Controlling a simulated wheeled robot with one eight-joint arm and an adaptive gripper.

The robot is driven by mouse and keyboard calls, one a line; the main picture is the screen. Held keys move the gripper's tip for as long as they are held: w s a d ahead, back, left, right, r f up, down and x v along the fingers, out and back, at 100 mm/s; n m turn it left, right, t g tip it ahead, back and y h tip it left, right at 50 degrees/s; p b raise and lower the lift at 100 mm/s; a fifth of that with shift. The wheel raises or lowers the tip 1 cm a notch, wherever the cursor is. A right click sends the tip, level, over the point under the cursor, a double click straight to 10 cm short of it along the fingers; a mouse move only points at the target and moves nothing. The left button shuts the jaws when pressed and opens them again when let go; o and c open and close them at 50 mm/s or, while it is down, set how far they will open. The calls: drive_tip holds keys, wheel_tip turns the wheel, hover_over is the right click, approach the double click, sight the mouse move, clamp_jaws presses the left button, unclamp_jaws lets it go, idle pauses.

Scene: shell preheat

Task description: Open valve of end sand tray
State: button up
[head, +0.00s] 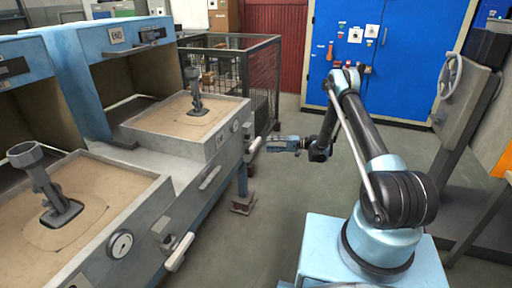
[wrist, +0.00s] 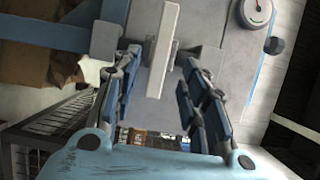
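The end sand tray (head: 178,145) stands under the cabinet marked END, filled with sand and holding a grey fitting (head: 196,95). Its valve has a pale lever handle (head: 254,145) on the front face, beside a round gauge (head: 235,126). My gripper (head: 268,146) is level with the handle, just to its right in the head view. In the wrist view my gripper (wrist: 158,65) is open, and the pale handle (wrist: 160,60) shows between its two fingers, with a gap on each side. I cannot tell exactly how deep the handle sits between the fingertips.
A nearer sand tray (head: 75,215) has its own pale handle (head: 180,252) and gauge (head: 121,244). A black mesh cage (head: 262,85) stands behind the end tray. A blue cabinet (head: 390,60) is at the back. Grey floor between tray and my base is free.

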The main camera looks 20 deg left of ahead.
sight(258, 144)
drive_tip(key=x, duration=0.9)
clamp_jaws()
